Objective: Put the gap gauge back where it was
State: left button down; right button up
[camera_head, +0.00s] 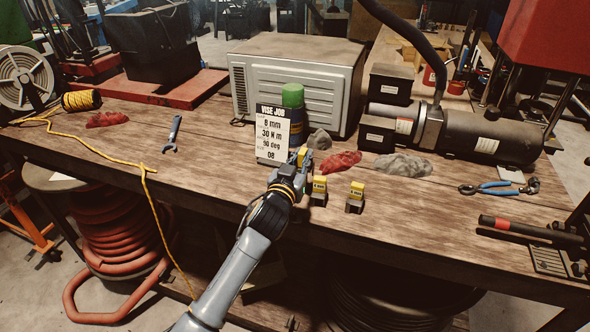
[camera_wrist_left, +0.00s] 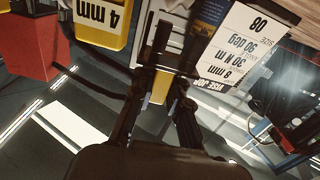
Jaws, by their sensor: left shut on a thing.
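My left gripper (camera_head: 300,168) reaches over the front of the bench, low in front of the white job sign. It is shut on a yellow gap gauge (camera_head: 302,156), largely hidden by the fingers; its yellow also shows between the fingers in the left wrist view (camera_wrist_left: 159,88). To its right, two yellow-topped gauges stand in small dark blocks on the bench: a near one (camera_head: 319,185) beside my wrist and another (camera_head: 356,191) further right. A yellow gauge marked 4 mm (camera_wrist_left: 98,22) is at the upper left of the left wrist view. My right gripper is out of view.
The VISE JOB sign (camera_head: 271,135) stands close behind the gripper, by a green-capped can (camera_head: 293,100). Red rags (camera_head: 340,162) and a grey rag (camera_head: 404,165) lie to the right. A wrench (camera_head: 172,134) lies left. Bench between is mostly clear.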

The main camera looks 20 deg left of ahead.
pick_arm(q)
jog(key=shift+a+f, duration=0.45)
jog(key=shift+f, duration=0.15)
jog(key=f, duration=0.1)
jog(key=a+f, duration=0.1)
jog(key=f, duration=0.1)
jog(key=shift+s+f+p, duration=0.1)
jog(key=shift+p, duration=0.25)
jog(key=shift+d+f, duration=0.15)
jog(key=shift+f, duration=0.25)
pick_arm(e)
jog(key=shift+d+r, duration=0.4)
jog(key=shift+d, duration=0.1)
pick_arm(q)
jog(key=shift+f, duration=0.1)
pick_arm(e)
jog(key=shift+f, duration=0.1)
pick_arm(q)
jog(key=c, duration=1.3)
grip_release()
